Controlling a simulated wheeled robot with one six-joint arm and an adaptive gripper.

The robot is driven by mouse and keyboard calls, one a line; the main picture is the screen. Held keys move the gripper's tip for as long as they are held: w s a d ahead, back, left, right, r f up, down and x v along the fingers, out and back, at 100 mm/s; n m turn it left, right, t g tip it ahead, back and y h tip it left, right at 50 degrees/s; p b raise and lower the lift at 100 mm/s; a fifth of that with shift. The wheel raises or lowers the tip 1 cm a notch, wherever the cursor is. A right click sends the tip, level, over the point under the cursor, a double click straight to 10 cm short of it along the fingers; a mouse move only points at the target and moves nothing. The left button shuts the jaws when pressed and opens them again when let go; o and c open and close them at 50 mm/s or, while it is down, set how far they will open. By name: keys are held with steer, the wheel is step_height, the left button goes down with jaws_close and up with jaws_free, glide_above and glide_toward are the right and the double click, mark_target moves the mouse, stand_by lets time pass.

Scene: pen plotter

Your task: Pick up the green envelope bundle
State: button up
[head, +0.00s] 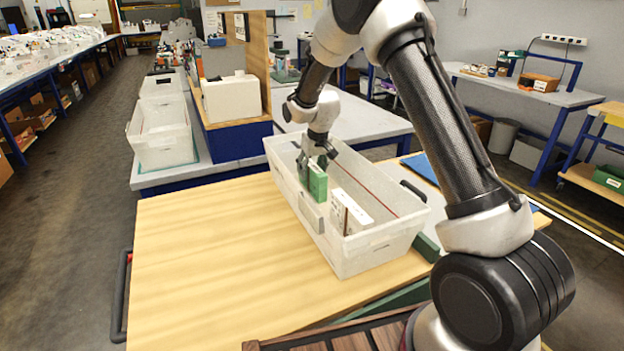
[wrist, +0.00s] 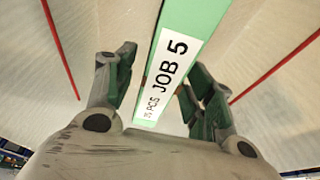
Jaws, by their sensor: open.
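The green envelope bundle (head: 317,181) stands upright in the white plastic bin (head: 345,259) on the wooden table. In the wrist view the bundle (wrist: 196,22) has a white label reading "JOB 5" and "75 PCS". My gripper (head: 318,158) is inside the bin, right at the bundle. In the wrist view the gripper's fingers (wrist: 158,88) are open, one on each side of the bundle, with a gap showing on the left. The right finger is close to the bundle; I cannot tell whether it touches. The bundle's lower part is hidden by the bin wall.
A white bundle (head: 349,212) stands in the near part of the same bin. The wooden table (head: 215,260) is bare left of the bin. Another white bin (head: 162,150) sits on the grey bench behind. A blue mat (head: 424,170) lies right of the bin.

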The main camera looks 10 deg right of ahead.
mark_target(311, 176)
steer(key=x, duration=0.4)
steer(key=shift+s, duration=0.1)
